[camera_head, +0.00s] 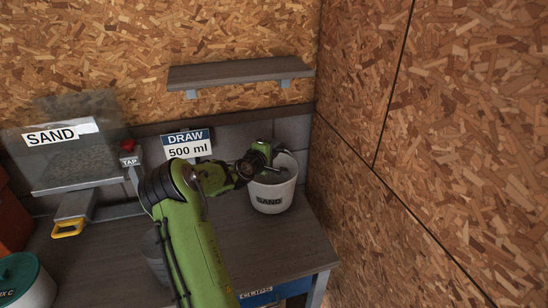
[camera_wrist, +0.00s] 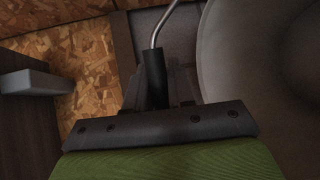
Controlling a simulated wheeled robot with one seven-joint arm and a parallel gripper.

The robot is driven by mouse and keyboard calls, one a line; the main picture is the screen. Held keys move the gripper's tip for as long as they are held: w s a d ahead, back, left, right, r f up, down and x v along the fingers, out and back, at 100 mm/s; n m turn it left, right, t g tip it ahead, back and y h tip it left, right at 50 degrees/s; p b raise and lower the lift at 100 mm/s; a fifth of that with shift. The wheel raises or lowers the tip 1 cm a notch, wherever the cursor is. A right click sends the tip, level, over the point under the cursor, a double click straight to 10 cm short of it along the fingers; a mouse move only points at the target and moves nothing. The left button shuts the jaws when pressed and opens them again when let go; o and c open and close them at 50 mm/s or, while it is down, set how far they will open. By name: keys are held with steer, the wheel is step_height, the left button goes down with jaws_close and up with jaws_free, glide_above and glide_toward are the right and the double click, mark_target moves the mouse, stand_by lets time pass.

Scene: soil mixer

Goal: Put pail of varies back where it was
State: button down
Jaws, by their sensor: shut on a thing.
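A white pail (camera_head: 272,197) labelled SAND is upright at the right end of the bench, near the back corner. I cannot tell whether its base touches the bench. My gripper (camera_head: 272,168) is at the pail's rim, with my arm coming in from the lower left. In the wrist view, my gripper (camera_wrist: 158,92) is shut on a dark handle grip (camera_wrist: 153,70) with a bent metal wire above it. The grey round pail (camera_wrist: 235,70) fills the right side there. The pail's contents are not clear.
The bench top (camera_head: 300,245) is clear right of my arm. A shelf (camera_head: 240,71) hangs on the back wall above. A DRAW 500 ml sign (camera_head: 187,144), a clear SAND hopper (camera_head: 75,160) with a red tap button (camera_head: 128,145), and a green-lidded tub (camera_head: 22,280) are left.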

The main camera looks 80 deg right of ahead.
steer(key=shift+f, duration=0.55)
steer(key=c, duration=1)
jaws_free()
steer(key=shift+r, duration=0.1)
